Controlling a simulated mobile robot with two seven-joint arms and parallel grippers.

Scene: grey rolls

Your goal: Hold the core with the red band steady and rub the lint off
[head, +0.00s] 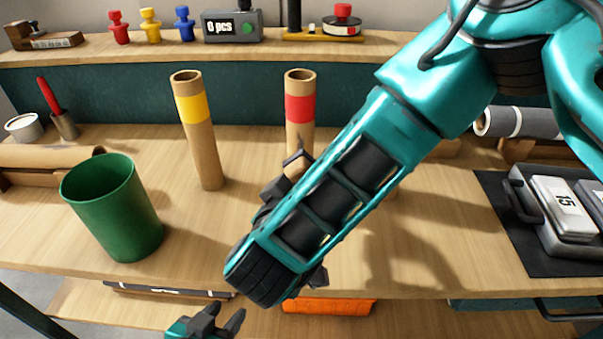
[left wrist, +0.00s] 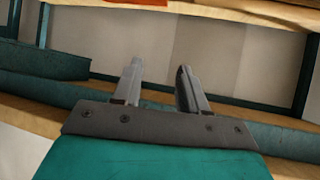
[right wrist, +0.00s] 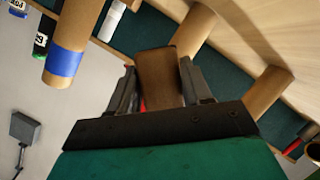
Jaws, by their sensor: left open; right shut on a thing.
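The core with the red band (head: 299,108) stands upright on the bench; its lower part is hidden behind my right arm. My right gripper (head: 285,178) is partly hidden by its own forearm and overlaps the core in the head view. In the right wrist view my right gripper (right wrist: 158,85) is shut on a dark brown block-like piece (right wrist: 157,72). A little red shows beside this piece; I cannot tell whether it touches the core. My left gripper (head: 222,325) is open and empty, low at the bench's front edge; its parted fingers also show in the left wrist view (left wrist: 160,85). I cannot make out lint.
A yellow-banded core (head: 198,130) stands left of the red-banded one. A green bin (head: 112,210) stands at the front left. A blue-banded core (right wrist: 68,60) shows in the right wrist view. A black mat (head: 540,258) with a metal tray lies at the right.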

